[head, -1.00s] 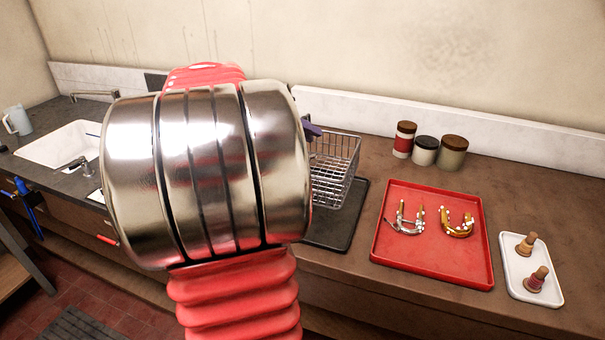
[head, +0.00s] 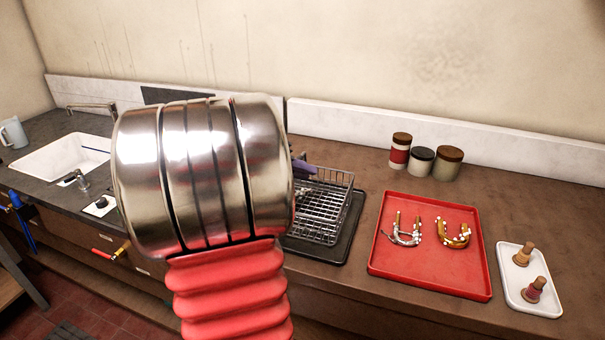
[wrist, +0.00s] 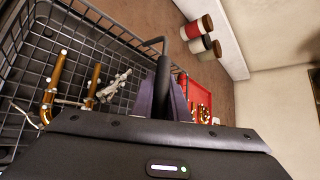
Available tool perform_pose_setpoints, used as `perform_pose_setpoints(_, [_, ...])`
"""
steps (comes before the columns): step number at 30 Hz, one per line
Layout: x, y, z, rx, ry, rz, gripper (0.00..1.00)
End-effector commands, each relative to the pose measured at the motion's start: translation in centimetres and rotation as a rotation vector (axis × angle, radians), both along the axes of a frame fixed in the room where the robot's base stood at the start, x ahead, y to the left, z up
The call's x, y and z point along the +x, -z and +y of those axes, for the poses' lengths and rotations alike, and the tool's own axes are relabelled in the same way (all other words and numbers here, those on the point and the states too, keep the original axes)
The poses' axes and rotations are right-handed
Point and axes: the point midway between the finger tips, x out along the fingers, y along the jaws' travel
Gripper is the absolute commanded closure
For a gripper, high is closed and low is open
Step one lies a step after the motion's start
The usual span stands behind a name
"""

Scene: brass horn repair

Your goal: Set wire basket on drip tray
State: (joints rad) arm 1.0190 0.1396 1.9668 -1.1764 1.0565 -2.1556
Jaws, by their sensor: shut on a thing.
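The grey wire basket (head: 322,212) is over the black drip tray (head: 357,218) on the counter, close to level. I cannot tell whether its bottom touches the tray or hangs just above it. The tray shows along the basket's right and front sides. My gripper (head: 303,168), with purple fingers, is shut on the basket's handle at its far side. In the wrist view the fingers (wrist: 166,102) close around the dark upright handle. The basket (wrist: 75,40) holds brass tubes (wrist: 57,77) and a silver piece (wrist: 113,86). My arm hides the basket's left part in the head view.
A red tray (head: 415,270) with horn slides lies to the right, beside a white tray (head: 513,285) with corks. Several lidded jars (head: 421,160) stand behind. A white sink (head: 65,152) with taps is at left. Brown counter is clear between the drip tray and jars.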

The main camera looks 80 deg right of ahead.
Motion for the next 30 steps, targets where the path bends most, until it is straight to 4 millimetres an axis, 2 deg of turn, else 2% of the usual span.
perform_pose_setpoints(10, [0.04,0.22,-0.03,-0.003,-0.001,0.0,1.0])
perform_pose_setpoints(11, [0.04,0.33,0.0,0.0,-0.001,0.001,0.85])
perform_pose_setpoints(18, [0.05,0.3,-0.01,0.0,-0.001,0.001,0.68])
perform_pose_setpoints(30, [0.4,-0.08,0.32,-0.002,-0.003,-0.001,0.68])
